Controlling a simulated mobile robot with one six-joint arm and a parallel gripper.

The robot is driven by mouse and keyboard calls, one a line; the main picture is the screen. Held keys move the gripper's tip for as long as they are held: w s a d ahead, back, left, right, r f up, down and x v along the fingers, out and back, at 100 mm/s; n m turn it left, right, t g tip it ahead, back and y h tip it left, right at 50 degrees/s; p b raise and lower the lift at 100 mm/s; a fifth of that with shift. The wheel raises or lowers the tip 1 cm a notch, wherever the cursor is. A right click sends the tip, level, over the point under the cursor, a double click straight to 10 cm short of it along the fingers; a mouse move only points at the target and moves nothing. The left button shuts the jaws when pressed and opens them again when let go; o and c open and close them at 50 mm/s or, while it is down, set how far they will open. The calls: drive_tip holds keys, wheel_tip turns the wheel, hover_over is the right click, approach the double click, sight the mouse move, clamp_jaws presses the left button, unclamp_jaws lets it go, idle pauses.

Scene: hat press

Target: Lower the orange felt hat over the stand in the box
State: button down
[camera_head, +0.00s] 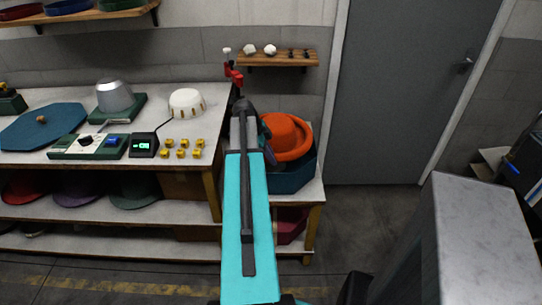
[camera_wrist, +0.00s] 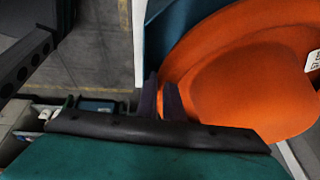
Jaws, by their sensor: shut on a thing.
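The orange felt hat (camera_head: 288,132) is at the mouth of the dark blue box (camera_head: 294,180), crown up and brim tilted in the head view. Its orange surface fills the right of the wrist view (camera_wrist: 235,75). My gripper (camera_wrist: 161,88) is shut on the hat's brim at its left edge. In the head view my arm partly covers the gripper and the hat's left side. The box wall also shows behind the hat in the wrist view (camera_wrist: 180,25). The stand is hidden, and I cannot tell whether the hat touches it.
The box stands on a small side table (camera_head: 312,190). The long workbench (camera_head: 215,105) to its left holds a metal dome (camera_head: 115,95), a cream hat (camera_head: 187,102) and several yellow pieces. A wall shelf (camera_head: 278,60) is behind. Open floor (camera_head: 365,205) lies right.

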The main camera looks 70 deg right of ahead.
sight(271, 179)
drive_tip(key=shift+f+b, duration=3.3)
drive_tip(key=shift+f, duration=2.6)
drive_tip(key=shift+f+b, duration=0.35)
drive_tip(key=shift+f, duration=0.05)
drive_tip(key=c, duration=1.8)
unclamp_jaws()
drive_tip(key=b+v, duration=0.1)
drive_tip(key=v, duration=1.2)
drive_tip(key=shift+w+a+r, duration=0.1)
drive_tip(key=shift+r, duration=0.3)
